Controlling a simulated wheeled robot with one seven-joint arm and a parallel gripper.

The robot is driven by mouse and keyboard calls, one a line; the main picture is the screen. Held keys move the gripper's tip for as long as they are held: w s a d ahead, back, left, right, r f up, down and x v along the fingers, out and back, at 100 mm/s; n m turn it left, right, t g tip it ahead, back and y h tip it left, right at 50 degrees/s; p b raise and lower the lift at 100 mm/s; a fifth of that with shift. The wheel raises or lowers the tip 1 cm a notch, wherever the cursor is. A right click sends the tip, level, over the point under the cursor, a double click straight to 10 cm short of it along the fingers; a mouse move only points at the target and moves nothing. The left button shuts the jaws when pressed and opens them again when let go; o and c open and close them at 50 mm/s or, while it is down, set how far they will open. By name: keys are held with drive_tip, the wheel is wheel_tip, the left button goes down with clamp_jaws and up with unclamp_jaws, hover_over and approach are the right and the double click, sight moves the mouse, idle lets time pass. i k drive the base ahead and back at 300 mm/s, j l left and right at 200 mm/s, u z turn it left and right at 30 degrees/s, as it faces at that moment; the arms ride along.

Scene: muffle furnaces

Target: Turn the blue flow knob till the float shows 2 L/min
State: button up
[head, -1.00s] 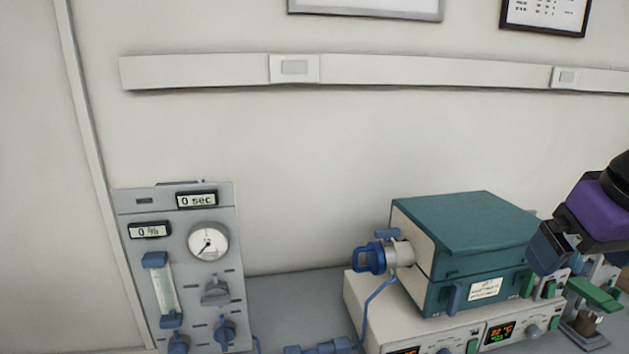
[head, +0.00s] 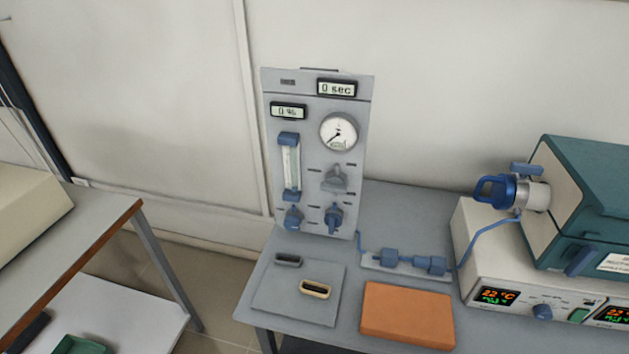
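The grey gas panel (head: 313,236) stands upright at the back left corner of the bench. The flow tube (head: 291,168), with blue end caps, is on its left side; the float inside is too small to read. A blue knob (head: 293,217) sits right below the tube. A second blue knob (head: 334,216) sits to its right, below a grey knob (head: 334,179). I cannot read labels that tell which one is the flow knob. The round gauge (head: 338,132) has its needle toward the lower left. My gripper is not in this view.
The displays read "0 sec" (head: 337,88) and "0 %" (head: 289,111). A grey mat (head: 275,302), an orange block (head: 408,314) and a blue fitting line (head: 410,262) lie before the panel. The teal furnace (head: 590,190) stands right. Another table (head: 70,235) is left, across a floor gap.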

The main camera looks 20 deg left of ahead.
sight(292, 223)
drive_tip(key=u, duration=1.35)
